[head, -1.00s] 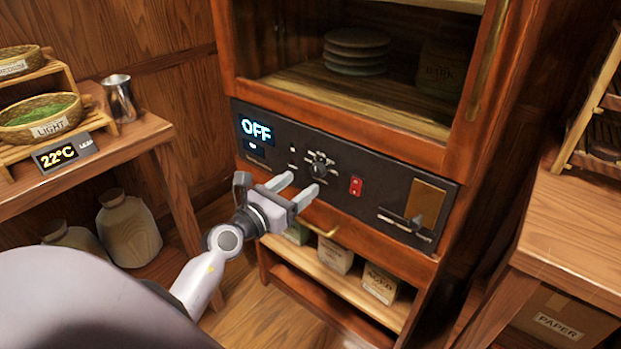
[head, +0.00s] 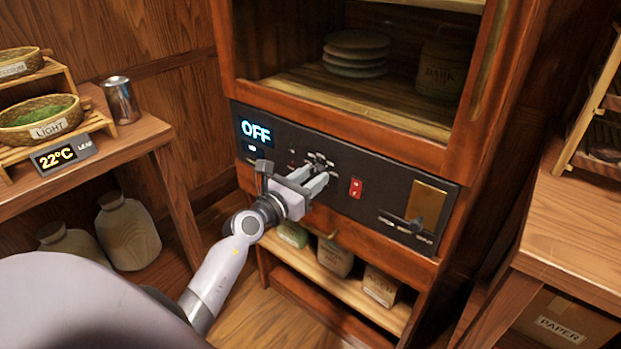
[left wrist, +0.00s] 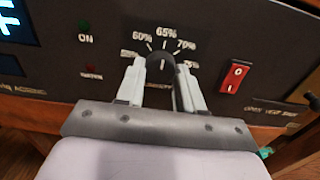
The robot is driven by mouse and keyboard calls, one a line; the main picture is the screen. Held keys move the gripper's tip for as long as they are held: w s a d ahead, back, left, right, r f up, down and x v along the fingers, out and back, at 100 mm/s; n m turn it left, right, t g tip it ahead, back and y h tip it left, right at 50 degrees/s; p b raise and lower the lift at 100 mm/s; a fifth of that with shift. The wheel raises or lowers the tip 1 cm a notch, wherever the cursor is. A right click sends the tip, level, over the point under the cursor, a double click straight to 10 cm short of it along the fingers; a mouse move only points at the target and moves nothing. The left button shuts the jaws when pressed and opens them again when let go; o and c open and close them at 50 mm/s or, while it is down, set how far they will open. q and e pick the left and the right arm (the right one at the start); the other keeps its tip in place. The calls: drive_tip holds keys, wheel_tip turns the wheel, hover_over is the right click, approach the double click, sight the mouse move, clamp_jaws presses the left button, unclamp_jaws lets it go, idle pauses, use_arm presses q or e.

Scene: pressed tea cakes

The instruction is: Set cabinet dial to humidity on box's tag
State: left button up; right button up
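The cabinet's dark control panel (head: 385,200) carries a lit OFF display (head: 256,131) at its left. The dial (left wrist: 160,67) is a black round knob with marks reading 60%, 65% and 70% over it; the outer marks are partly hidden. A pale line on the knob looks roughly upright, under 65%. My left gripper (head: 317,173) is at the dial, one finger on each side, and the fingers look in contact with it; it also shows in the left wrist view (left wrist: 161,75). No humidity tag on a box is readable. My right gripper is not in view.
A red switch (head: 356,188) is right of the dial, with a slider (head: 416,225) further right. Small packets (head: 335,258) stand on the shelf below. A 22°C sign (head: 54,156) is on the left table. A PAPER box (head: 560,318) sits low at right.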

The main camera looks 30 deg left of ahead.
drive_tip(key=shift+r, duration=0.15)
use_arm(q)
drive_tip(key=n+p, duration=0.2)
drive_tip(key=shift+r+p, duration=0.15)
drive_tip(key=shift+p, duration=0.15)
drive_tip(key=n+p, duration=0.2)
drive_tip(key=shift+n, duration=0.4)
drive_tip(key=n+p, duration=0.2)
drive_tip(key=n, duration=0.1)
drive_tip(key=shift+n, duration=0.3)
drive_tip(key=shift+n+p, duration=0.35)
drive_tip(key=shift+n, duration=0.65)
drive_tip(key=n+p, duration=0.1)
drive_tip(key=n, duration=0.3)
drive_tip(key=shift+d, duration=0.1)
drive_tip(key=shift+n+p, duration=0.4)
drive_tip(key=shift+n, duration=0.3)
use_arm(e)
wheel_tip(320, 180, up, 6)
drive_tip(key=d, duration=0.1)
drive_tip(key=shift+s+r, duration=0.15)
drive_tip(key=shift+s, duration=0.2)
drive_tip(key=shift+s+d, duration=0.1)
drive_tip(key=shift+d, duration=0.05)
